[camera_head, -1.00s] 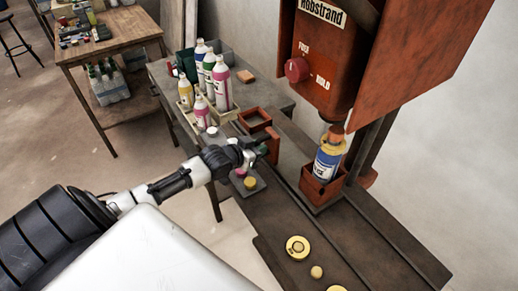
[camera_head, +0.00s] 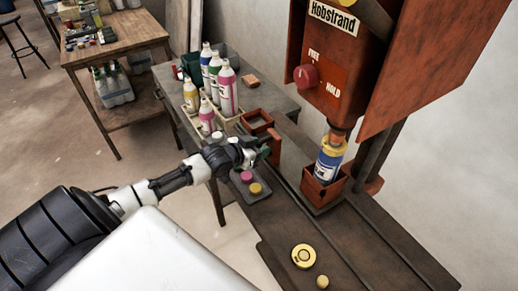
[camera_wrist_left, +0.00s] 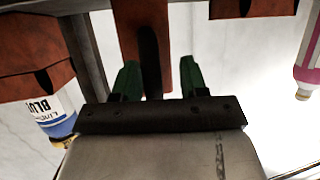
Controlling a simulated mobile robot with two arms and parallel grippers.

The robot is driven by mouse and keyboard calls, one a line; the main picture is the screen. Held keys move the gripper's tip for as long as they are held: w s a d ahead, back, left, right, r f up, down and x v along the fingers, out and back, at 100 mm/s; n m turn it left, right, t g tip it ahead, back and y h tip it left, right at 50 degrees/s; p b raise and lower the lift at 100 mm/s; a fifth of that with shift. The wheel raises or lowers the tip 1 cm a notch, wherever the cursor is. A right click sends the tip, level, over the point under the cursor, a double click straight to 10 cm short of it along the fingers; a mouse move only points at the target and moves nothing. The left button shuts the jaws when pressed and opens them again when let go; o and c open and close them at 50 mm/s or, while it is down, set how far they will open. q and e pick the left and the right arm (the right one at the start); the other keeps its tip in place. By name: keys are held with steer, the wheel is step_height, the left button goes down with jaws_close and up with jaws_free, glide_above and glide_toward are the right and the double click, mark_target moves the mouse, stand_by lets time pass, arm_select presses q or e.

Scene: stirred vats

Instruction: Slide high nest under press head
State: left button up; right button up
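A rust-red open-topped nest (camera_head: 257,121) sits at the left end of the dark rail, with an upright red handle (camera_head: 274,148) at its front. My left gripper (camera_head: 262,153) is at this handle. In the left wrist view my green fingers (camera_wrist_left: 158,82) stand apart, one on each side of a red upright piece (camera_wrist_left: 128,28); whether they touch it is unclear. A second red nest (camera_head: 322,191) holds a blue-labelled bottle (camera_head: 329,160) directly below the press head (camera_head: 338,134). My right gripper is not in view.
The red press (camera_head: 338,78) with its side panel (camera_head: 435,60) rises at the right. Several bottles (camera_head: 227,88) stand in a rack left of the rail. Caps (camera_head: 247,177) lie near my gripper, and a yellow ring (camera_head: 304,256) lies on the front bench.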

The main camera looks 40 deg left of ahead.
arm_select(q)
steer(key=v, duration=1)
steer(key=shift+s, duration=0.4)
steer(key=shift+r, duration=0.1)
stand_by(0.3)
